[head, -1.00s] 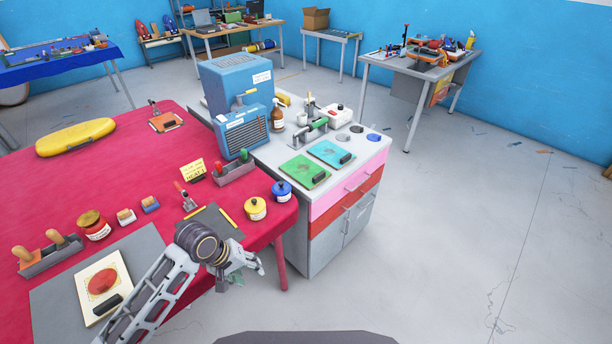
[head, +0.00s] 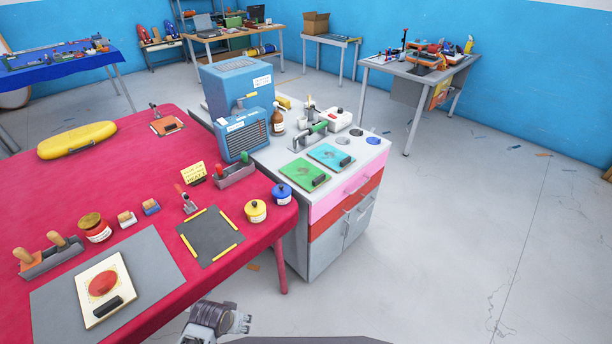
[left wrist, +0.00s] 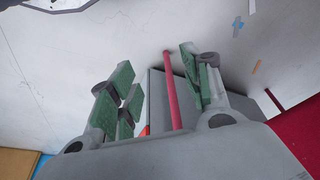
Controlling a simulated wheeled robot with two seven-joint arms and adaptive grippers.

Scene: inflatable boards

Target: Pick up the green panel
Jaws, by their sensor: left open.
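The green panel (head: 304,172) lies flat on the grey top of the cabinet, with a black handle on its right part. A light blue panel (head: 332,157) lies just to its right. My left gripper (head: 240,322) is low at the bottom of the head view, in front of the red table and well apart from the green panel. In the left wrist view its green-padded fingers (left wrist: 158,92) are spread, with nothing between them but the floor, a red table leg and the cabinet behind. The green panel is not in the wrist view. My right gripper is not in view.
The red table (head: 150,250) fills the left, holding a dark mat (head: 210,238), a cream panel (head: 104,290) and several jars. The floor right of the cabinet (head: 320,245) is clear.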

